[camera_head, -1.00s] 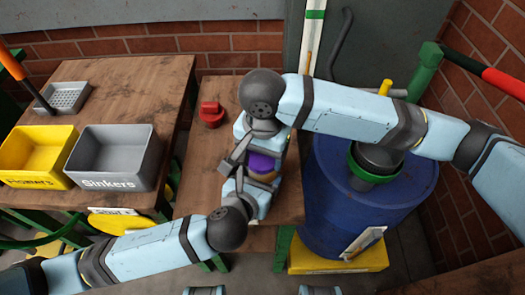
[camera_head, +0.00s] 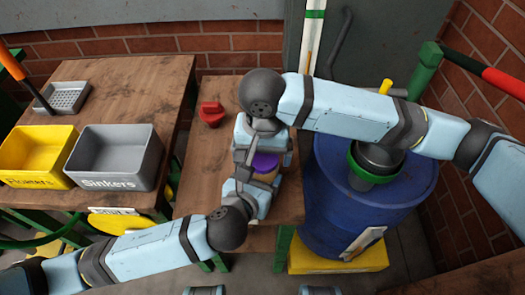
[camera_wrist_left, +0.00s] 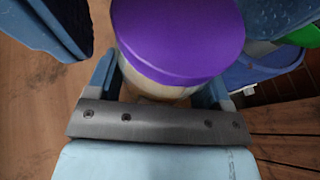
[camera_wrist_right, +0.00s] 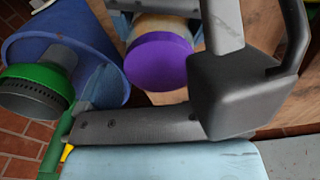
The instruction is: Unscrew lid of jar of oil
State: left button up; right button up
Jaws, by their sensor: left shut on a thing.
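The jar's purple lid (camera_head: 266,162) sits on top of the pale jar (camera_head: 264,177) on the wooden table (camera_head: 200,172). The lid also shows close up in the left wrist view (camera_wrist_left: 180,38) and in the right wrist view (camera_wrist_right: 159,62). My left gripper (camera_head: 262,196) is shut on the jar's body from the near side. My right gripper (camera_head: 250,148) is beside the lid, at its upper left in the head view. Its fingertips are not clear, and grey parts cover much of its wrist view. I see no grip on the lid.
A red object (camera_head: 211,114) lies on the table behind the jar. A yellow bin (camera_head: 38,182) and a grey bin (camera_head: 115,182) marked Sinkers stand on the left table. A blue barrel (camera_head: 340,215) stands to the right. Both arms crowd the jar.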

jog(key=shift+o, duration=0.3)
jog(key=shift+r, duration=2.35)
notch_tip(320, 180, up, 3)
jog(key=shift+r+n, duration=0.1)
jog(key=shift+n, duration=0.5)
jog(key=shift+f, duration=3.95)
jog(key=c, duration=1)
jog(key=o, duration=1)
jog(key=shift+c, duration=0.2)
jog(key=shift+r, duration=0.1)
